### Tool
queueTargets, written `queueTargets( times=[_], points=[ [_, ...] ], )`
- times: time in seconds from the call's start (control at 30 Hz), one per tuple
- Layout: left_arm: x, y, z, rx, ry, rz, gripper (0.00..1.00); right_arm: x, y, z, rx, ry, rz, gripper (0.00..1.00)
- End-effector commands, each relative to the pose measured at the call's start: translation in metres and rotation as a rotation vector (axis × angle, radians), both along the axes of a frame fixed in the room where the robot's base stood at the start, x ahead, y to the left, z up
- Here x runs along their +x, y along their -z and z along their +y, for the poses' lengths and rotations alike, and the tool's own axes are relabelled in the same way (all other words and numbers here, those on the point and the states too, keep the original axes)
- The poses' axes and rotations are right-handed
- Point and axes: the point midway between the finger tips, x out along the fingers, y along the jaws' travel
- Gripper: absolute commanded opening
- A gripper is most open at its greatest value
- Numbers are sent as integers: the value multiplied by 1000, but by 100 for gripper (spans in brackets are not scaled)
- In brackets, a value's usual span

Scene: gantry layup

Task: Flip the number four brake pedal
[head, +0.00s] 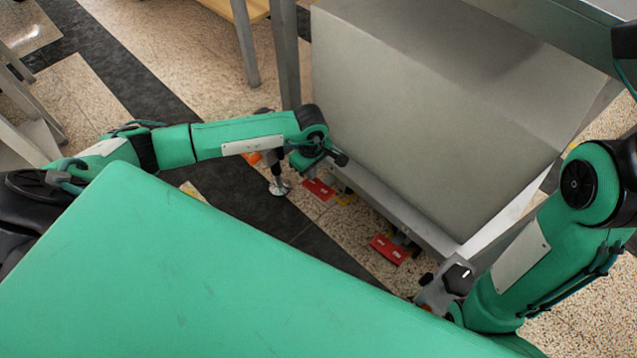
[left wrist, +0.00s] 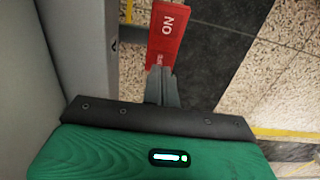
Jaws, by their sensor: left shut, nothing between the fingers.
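In the head view, one red pedal (head: 319,189) shows just below my left wrist and another red pedal (head: 388,249) sits further right along the base. My right arm is at the right edge; the state of its gripper does not show clearly.
A large grey box-shaped machine body (head: 430,110) stands above the pedals, with a metal rail (head: 400,212) along its foot. A metal levelling foot (head: 279,187) stands left of the pedals. Speckled floor with dark strips is open to the left.

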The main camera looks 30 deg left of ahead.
Motion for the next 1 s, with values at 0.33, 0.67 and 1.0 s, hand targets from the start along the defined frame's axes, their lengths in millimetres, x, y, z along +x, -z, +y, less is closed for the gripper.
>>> queueTargets(
  times=[0.33, 0.67, 1.0],
  points=[
    [0, -32, 0, 0, 0, 1, 0, 0, -25, 0, 0, 0, 0, 71],
    [0, -48, 1, 0, -1, 0, 0, 0, -37, 0, 0, 0, 0, 71],
    [0, -47, 0, 0, -1, 0, 0, 0, -36, 0, 0, 0, 0, 71]
  ],
)
